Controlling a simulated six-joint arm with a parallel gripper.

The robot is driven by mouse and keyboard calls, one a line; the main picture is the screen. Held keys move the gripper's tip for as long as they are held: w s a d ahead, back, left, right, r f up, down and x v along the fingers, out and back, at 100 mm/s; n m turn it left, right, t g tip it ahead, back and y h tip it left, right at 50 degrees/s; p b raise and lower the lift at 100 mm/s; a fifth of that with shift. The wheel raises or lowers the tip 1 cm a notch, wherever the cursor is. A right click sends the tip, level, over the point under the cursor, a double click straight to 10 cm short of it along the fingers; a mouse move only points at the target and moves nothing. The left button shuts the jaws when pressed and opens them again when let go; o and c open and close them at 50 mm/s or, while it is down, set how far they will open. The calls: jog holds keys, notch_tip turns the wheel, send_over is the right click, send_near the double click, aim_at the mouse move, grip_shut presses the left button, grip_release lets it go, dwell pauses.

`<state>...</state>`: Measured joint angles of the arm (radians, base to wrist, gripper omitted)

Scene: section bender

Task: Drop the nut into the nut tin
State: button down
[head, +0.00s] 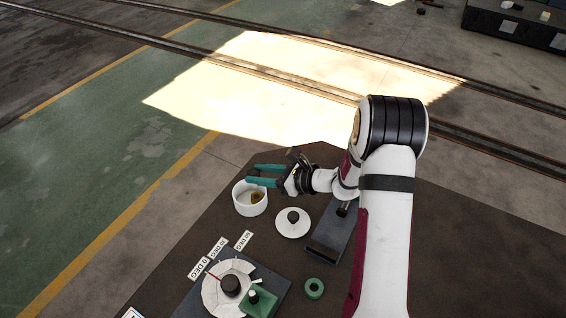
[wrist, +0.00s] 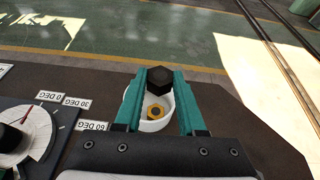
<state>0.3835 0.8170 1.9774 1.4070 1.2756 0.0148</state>
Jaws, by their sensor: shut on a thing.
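My gripper (head: 256,175) has teal fingers shut on a dark hexagonal nut (wrist: 160,81), which shows between the fingertips in the wrist view. The nut is hard to make out in the head view. The nut tin (head: 249,207) is a white, round, open tin on the dark table. It also shows between and behind the fingers in the wrist view (wrist: 152,126). The fingers are over the tin's far side in the head view. A brass-coloured ring or nut (wrist: 155,111) lies inside the tin. The fingers hide part of the tin's rim.
A white disc with a black knob (head: 293,222), probably a lid, lies right of the tin. A dial plate (head: 228,288) with a red pointer and degree labels is nearer. A green ring (head: 314,288) lies near my arm.

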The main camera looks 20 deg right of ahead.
notch_tip(320, 180, down, 5)
jog(key=shift+f, duration=0.2)
jog(key=shift+c, duration=2.1)
grip_release()
jog(key=shift+d, duration=0.1)
jog(key=v, duration=1.5)
jog(key=shift+s+d+r, duration=0.15)
jog(key=shift+s+d, duration=0.05)
jog(key=shift+s, duration=0.05)
